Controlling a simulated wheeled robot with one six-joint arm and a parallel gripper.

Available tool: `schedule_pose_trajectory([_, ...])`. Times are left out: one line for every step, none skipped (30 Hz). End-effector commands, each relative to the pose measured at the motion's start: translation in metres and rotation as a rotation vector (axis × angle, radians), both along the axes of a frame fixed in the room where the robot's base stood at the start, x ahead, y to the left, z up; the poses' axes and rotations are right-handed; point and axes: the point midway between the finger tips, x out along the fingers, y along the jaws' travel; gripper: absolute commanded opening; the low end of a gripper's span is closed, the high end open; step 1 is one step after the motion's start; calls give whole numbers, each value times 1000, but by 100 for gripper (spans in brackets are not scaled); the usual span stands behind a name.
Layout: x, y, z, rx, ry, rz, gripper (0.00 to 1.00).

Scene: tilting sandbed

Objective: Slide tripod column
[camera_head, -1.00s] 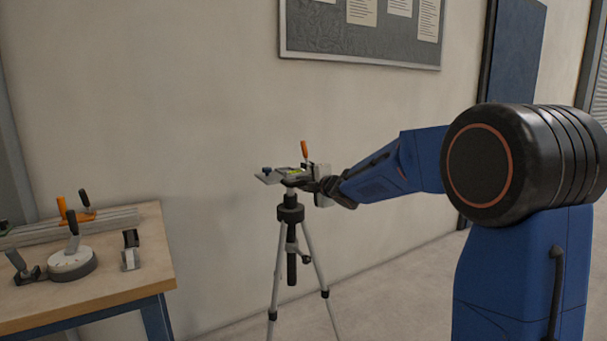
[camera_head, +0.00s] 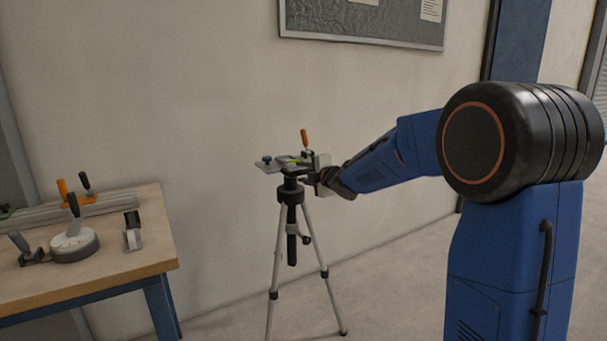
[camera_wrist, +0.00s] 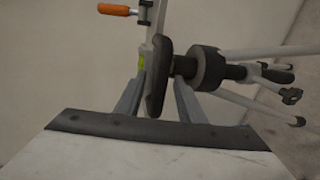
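The tripod (camera_head: 275,270) stands on the floor near the wall, upright on splayed silver legs. Its black collar (camera_head: 291,190) sits close under the head, with very little silver column visible between them. A flat plate (camera_head: 268,166) with an orange-handled clamp (camera_head: 304,138) is on top. My gripper (camera_head: 318,180) reaches in from the right at head height. In the wrist view, the fingers of my gripper (camera_wrist: 159,82) lie either side of the black tripod head (camera_wrist: 158,65) and appear shut on it. The collar (camera_wrist: 207,68) shows right beside the right finger.
A wooden workbench (camera_head: 105,255) at the left holds a round grey fixture (camera_head: 75,247), a rail (camera_head: 105,205) with an orange clamp, and small blocks. A pinboard (camera_head: 365,27) hangs on the wall behind. The floor around the tripod is clear.

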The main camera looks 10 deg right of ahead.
Motion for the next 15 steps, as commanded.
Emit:
schedule_pose_trajectory([-3,-1,1,0,-1,-1,36])
schedule_pose_trajectory([-5,-2,2,0,-1,-1,36])
schedule_pose_trajectory([-9,-3,3,-1,-1,-1,36])
schedule_pose_trajectory([-13,-4,4,-1,-2,-1,36])
schedule_pose_trajectory([-17,-5,5,-1,-2,-1,36])
schedule_pose_trajectory([-22,-7,6,-1,-2,-1,36])
schedule_pose_trajectory([-27,-9,7,0,-2,-1,36])
schedule_pose_trajectory([-32,-10,8,0,-2,-1,36])
schedule_pose_trajectory([-38,-13,10,-1,-2,-1,36])
schedule_pose_trajectory([-43,-15,11,-1,-2,-2,36])
schedule_pose_trajectory([-48,-16,12,-1,-2,-2,36])
schedule_pose_trajectory([-55,-18,13,0,-1,-2,36])
schedule_pose_trajectory([-59,-20,14,-1,-1,-2,36])
schedule_pose_trajectory([-64,-21,16,-2,-3,-2,36])
schedule_pose_trajectory([-71,-23,17,0,-1,-2,36])
